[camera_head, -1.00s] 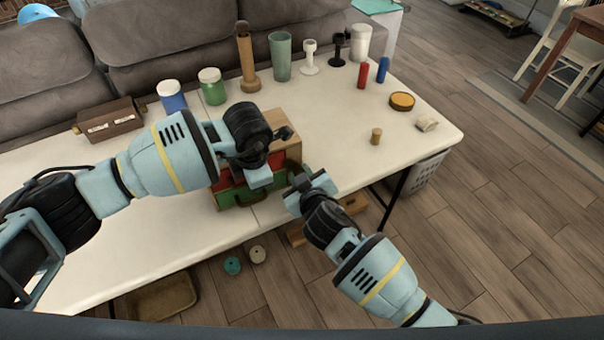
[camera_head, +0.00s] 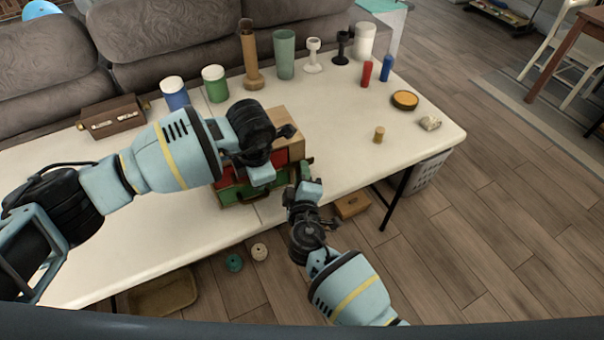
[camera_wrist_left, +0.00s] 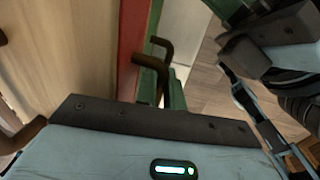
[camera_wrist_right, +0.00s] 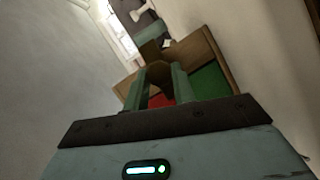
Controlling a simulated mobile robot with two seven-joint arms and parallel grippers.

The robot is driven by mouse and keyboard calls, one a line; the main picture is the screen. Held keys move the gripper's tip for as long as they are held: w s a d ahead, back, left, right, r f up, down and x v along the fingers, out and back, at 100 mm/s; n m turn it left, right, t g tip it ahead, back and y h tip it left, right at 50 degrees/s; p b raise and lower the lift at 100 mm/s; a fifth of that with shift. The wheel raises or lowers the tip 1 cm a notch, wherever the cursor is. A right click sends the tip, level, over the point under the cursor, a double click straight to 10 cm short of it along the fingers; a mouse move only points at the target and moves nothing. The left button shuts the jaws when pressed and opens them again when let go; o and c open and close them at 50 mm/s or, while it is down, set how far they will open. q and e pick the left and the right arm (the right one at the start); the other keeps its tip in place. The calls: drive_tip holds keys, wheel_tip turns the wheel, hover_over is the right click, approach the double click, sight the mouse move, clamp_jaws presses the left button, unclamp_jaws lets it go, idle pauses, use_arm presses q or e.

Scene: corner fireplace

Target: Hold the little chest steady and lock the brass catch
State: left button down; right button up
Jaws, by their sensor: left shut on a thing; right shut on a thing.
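The little chest (camera_head: 238,192) stands near the table's front edge, with green and red sides and a wooden part behind. The left wrist view shows its wood panel (camera_wrist_left: 70,50) and red strip close up. My left gripper (camera_head: 262,172) is over the chest's top front and shut on it; the arm hides much of the chest. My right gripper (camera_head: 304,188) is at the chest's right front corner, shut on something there. In the right wrist view the chest's wooden edge (camera_wrist_right: 210,50) shows close beyond its fingers. I cannot make out the brass catch; the grippers cover that area.
A brown box (camera_head: 112,118) sits at the table's left. Jars, a tall green cup (camera_head: 285,55) and a wooden candlestick-like piece (camera_head: 250,55) line the back. A cork (camera_head: 379,134) and round tin (camera_head: 405,100) lie right. The table's front left is clear.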

use_arm(q)
drive_tip(key=shift+r, duration=0.1)
use_arm(e)
drive_tip(key=shift+n, duration=0.3)
drive_tip(key=o, duration=1)
drive_tip(key=s, duration=0.7)
drive_tip(key=shift+s+d+r, duration=0.25)
drive_tip(key=shift+r, duration=0.15)
use_arm(q)
drive_tip(key=c, duration=1.4)
unclamp_jaws()
drive_tip(key=shift+c, duration=0.2)
